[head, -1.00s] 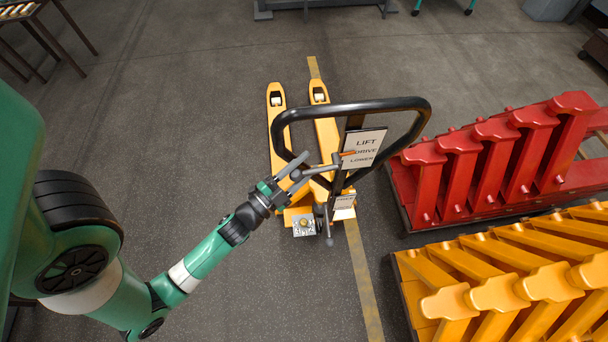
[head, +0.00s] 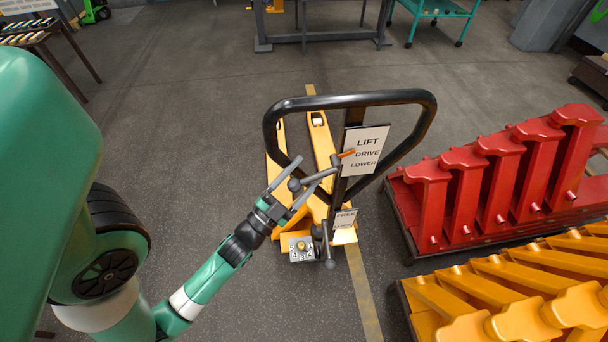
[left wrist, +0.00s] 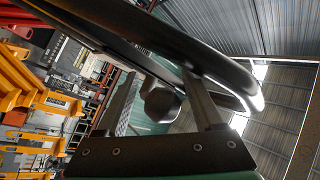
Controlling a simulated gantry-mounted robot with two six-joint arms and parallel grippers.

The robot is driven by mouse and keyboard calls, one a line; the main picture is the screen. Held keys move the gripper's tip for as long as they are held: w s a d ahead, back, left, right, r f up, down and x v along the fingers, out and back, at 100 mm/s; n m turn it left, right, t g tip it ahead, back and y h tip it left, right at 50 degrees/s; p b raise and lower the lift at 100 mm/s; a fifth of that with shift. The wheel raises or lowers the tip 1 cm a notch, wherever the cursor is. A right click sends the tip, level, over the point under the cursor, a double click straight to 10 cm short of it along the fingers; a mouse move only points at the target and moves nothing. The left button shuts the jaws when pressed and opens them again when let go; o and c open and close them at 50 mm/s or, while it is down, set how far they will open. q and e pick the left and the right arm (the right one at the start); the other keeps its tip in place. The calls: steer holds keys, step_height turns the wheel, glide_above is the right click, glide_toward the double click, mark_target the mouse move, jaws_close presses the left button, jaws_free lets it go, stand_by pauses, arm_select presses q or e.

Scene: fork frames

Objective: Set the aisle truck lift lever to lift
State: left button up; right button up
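The yellow aisle truck (head: 285,215) stands ahead, with a black loop handle (head: 425,118) tilted up toward me. A white plate (head: 366,150) on the handle reads LIFT, DRIVE, LOWER from top to bottom. The grey lift lever (head: 325,174) has an orange tip (head: 347,153) beside the DRIVE line and a round knob at its left end. My left gripper (head: 309,170) is open around the knob, one finger on each side. In the left wrist view the knob (left wrist: 161,104) sits between the spread fingers, with gaps showing. My right gripper is not in view.
A smaller plate (head: 345,219) marked FREE and LOCK sits lower on the handle post. A red rack (head: 470,215) and a yellow rack (head: 500,275) stand close on the right. Open floor lies left of the truck. A teal cart (head: 435,8) stands far behind.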

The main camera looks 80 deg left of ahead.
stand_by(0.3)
arm_select(q)
steer(key=p+v, duration=0.1)
steer(key=v, duration=1)
steer(key=shift+s+d, duration=0.15)
steer(key=shift+s, duration=0.1)
